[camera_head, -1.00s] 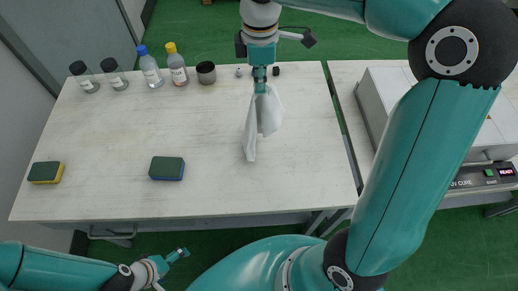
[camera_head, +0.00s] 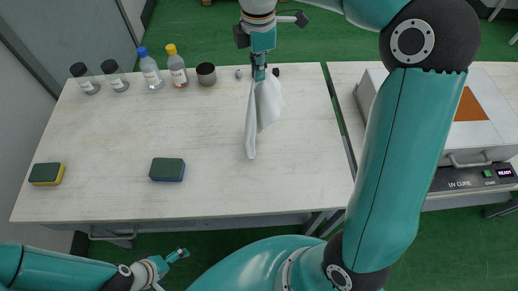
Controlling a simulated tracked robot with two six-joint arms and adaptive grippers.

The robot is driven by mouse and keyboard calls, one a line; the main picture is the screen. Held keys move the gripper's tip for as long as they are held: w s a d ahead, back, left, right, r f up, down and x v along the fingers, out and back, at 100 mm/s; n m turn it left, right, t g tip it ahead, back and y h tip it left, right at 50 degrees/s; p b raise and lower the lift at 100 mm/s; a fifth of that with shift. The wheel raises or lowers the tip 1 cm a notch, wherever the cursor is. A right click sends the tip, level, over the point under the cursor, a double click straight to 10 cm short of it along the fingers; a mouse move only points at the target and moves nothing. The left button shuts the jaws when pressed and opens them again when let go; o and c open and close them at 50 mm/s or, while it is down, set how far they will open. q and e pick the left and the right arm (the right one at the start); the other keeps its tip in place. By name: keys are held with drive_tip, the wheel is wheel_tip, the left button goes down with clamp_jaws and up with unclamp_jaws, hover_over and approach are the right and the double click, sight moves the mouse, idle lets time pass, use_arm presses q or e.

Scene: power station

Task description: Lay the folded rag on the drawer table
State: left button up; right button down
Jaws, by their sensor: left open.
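A white rag (camera_head: 262,108) hangs down from my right gripper (camera_head: 259,72), which is shut on its upper end. The rag hangs over the right part of the white drawer table (camera_head: 210,150). Whether its lower tip touches the table top, I cannot tell. A drawer handle (camera_head: 112,236) shows under the table's front edge at the left. My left gripper (camera_head: 182,253) is open and empty, low in front of the table's front edge.
Two dark-capped jars (camera_head: 115,75), a blue-capped bottle (camera_head: 150,68), a yellow-capped bottle (camera_head: 177,66) and a dark cup (camera_head: 206,73) line the back edge. Two sponges (camera_head: 167,169) (camera_head: 46,173) lie in front. A UV cure box (camera_head: 465,130) stands right. The table's middle is clear.

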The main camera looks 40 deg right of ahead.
drive_tip(key=w+d+r+n+p, duration=0.1)
drive_tip(key=w+d+n, duration=0.6)
drive_tip(key=w+n, duration=0.4)
drive_tip(key=shift+w+d+r+n+p, duration=0.2)
drive_tip(key=shift+w+r+n+p, duration=0.15)
drive_tip(key=shift+w, duration=0.25)
drive_tip(key=s+a+f+b, duration=0.5)
drive_tip(key=s+f+b, duration=0.4)
drive_tip(key=s+a+f+b, duration=0.6)
drive_tip(key=s+f+b, duration=0.3)
drive_tip(key=s+a+f+b, duration=0.5)
drive_tip(key=s+f+b, duration=0.4)
drive_tip(key=shift+s+a, duration=0.15)
drive_tip(key=shift+a, duration=0.15)
